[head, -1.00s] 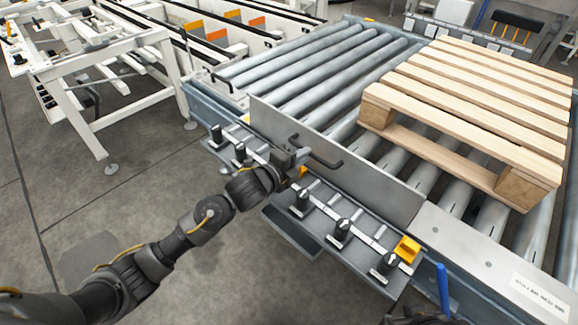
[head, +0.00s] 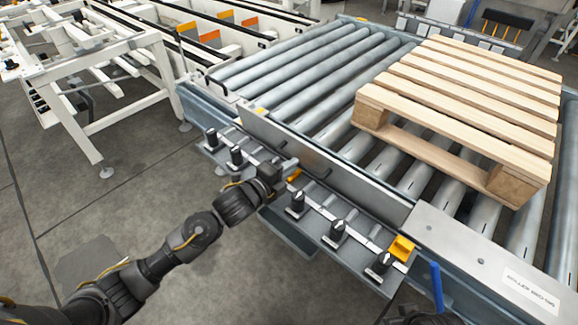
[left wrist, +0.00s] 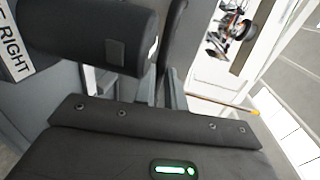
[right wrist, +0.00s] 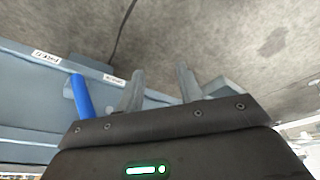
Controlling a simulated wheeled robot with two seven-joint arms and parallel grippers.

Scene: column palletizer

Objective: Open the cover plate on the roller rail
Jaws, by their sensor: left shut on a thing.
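The grey cover plate (head: 330,165) lies along the near side of the roller rail. It shows as a narrow strip tilted towards me, and its dark handle is hidden in the head view. My left gripper (head: 284,168) is at the plate's near side, left of its middle, shut on the handle. In the left wrist view a dark bar (left wrist: 172,40) runs down to the fingers. My right gripper shows in the right wrist view (right wrist: 161,88), with its fingers apart and nothing between them.
A wooden pallet (head: 465,110) rests on the rollers (head: 300,80) behind the plate. Several black knobs (head: 335,231) line the near panel beside my left gripper. A yellow block (head: 401,248) and a blue lever (head: 437,285) stand at right; the lever also shows in the right wrist view (right wrist: 81,97).

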